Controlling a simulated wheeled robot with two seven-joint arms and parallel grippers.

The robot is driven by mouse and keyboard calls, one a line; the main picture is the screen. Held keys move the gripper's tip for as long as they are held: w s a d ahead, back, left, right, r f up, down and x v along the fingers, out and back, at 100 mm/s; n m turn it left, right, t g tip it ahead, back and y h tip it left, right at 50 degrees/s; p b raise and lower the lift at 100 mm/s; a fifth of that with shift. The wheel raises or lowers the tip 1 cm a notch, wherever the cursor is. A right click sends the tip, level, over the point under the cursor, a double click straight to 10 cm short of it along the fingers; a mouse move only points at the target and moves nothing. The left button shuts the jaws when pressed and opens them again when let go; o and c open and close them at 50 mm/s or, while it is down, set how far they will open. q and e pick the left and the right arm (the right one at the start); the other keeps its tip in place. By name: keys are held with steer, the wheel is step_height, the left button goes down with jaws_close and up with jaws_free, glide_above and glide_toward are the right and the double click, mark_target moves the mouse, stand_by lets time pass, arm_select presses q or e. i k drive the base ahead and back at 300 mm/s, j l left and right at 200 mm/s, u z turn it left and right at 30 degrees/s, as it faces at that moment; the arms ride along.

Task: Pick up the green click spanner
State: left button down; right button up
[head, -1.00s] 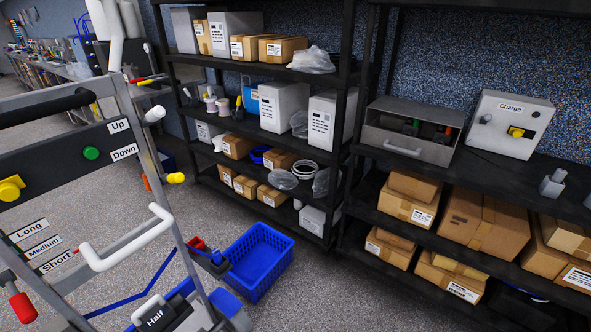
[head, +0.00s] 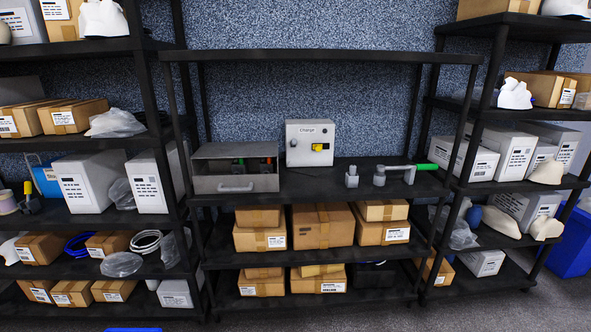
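A tool with a bright green handle (head: 426,166) and a grey body lies on the middle shelf unit's worktop, toward its right end. Its grey end rests at or near a grey upright fitting (head: 379,176); I cannot tell whether they touch. Inside the open-fronted grey metal box (head: 235,168) on the same worktop are dark tools, one with a green end (head: 240,162) and one with a red end (head: 266,161). Neither of my grippers shows in the head view.
A small grey fitting (head: 352,177) stands left of the green-handled tool. A grey "Charge" box (head: 310,143) stands near the back of the worktop (head: 310,187). Cardboard boxes (head: 320,226) fill the shelves below. Loaded racks flank both sides. A blue bin (head: 572,240) stands at right.

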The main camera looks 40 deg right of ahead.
mark_target(380, 169)
steer(key=z, duration=2.05)
